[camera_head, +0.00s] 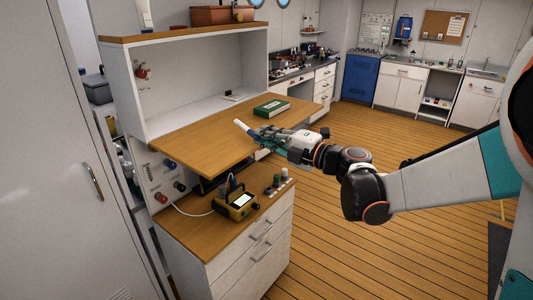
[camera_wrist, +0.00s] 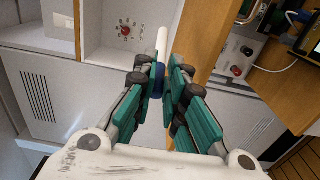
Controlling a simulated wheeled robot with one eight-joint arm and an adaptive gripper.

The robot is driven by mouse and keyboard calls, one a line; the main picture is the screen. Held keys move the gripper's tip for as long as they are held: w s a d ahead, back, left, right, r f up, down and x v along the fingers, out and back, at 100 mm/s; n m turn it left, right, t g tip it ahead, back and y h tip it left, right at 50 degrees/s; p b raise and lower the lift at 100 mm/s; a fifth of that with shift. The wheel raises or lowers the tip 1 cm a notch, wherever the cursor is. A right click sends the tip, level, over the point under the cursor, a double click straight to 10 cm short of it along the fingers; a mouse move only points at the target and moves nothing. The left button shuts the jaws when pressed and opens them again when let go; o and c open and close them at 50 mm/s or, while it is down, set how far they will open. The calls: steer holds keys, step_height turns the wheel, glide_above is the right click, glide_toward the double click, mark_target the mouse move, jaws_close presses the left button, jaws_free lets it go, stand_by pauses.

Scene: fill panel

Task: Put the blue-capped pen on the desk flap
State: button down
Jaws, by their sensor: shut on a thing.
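The pen is a white stick with a blue part, in the wrist view (camera_wrist: 162,40). Its blue part sits between my fingertips, and the white end sticks out beyond them. My gripper (camera_wrist: 165,78) is shut on the pen. In the head view the white end of the pen (camera_head: 240,127) points to the upper left, and my gripper (camera_head: 261,138) appears over the wooden desk flap (camera_head: 205,141). The flap is folded out level. I cannot tell how high the pen is above it. My fingers hide part of the pen.
A green book (camera_head: 271,108) lies at the flap's far right. Below the flap, a wooden counter (camera_head: 222,239) holds a yellow meter (camera_head: 236,205) and several small knobs or jars. A white hutch (camera_head: 200,85) stands behind the flap. The flap's left part is bare.

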steer(key=shift+f+b, duration=0.55)
steer(key=shift+f, duration=1.55)
steer(key=shift+f, duration=0.25)
steer(key=c, duration=1.6)
jaws_free()
steer(key=shift+r, duration=0.1)
steer(key=shift+c, duration=0.2)
